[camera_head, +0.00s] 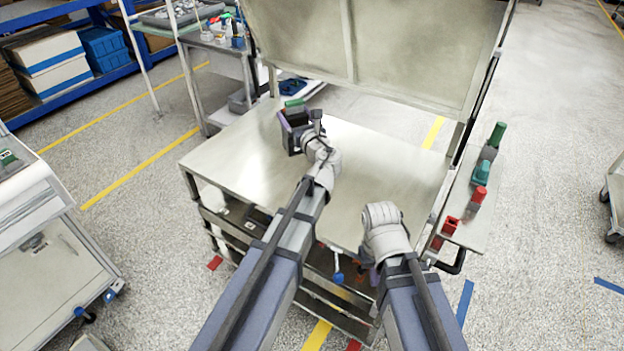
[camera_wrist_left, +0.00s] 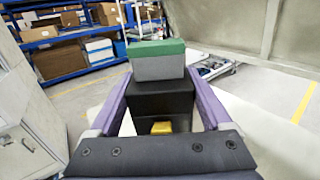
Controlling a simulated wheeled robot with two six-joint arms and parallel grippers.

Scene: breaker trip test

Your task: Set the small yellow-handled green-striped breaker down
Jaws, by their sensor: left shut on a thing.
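My left gripper (camera_head: 294,134) is over the far left part of the metal table (camera_head: 235,155). In the left wrist view its purple fingers (camera_wrist_left: 160,112) are shut on the breaker (camera_wrist_left: 162,101), a black block with a small yellow handle (camera_wrist_left: 161,128) facing the wrist. A grey part with a green top lies at the block's far end. The breaker also shows in the head view as a dark block (camera_head: 297,117) with green at its far side. I cannot tell whether its underside touches the table. My right arm is over the table's near right edge, its gripper hidden.
An upright metal panel (camera_head: 400,45) stands along the table's back. A side shelf (camera_head: 478,215) at the right holds several green and red-topped pieces. A bench (camera_head: 215,45) with small parts stands behind left. The middle of the table is clear.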

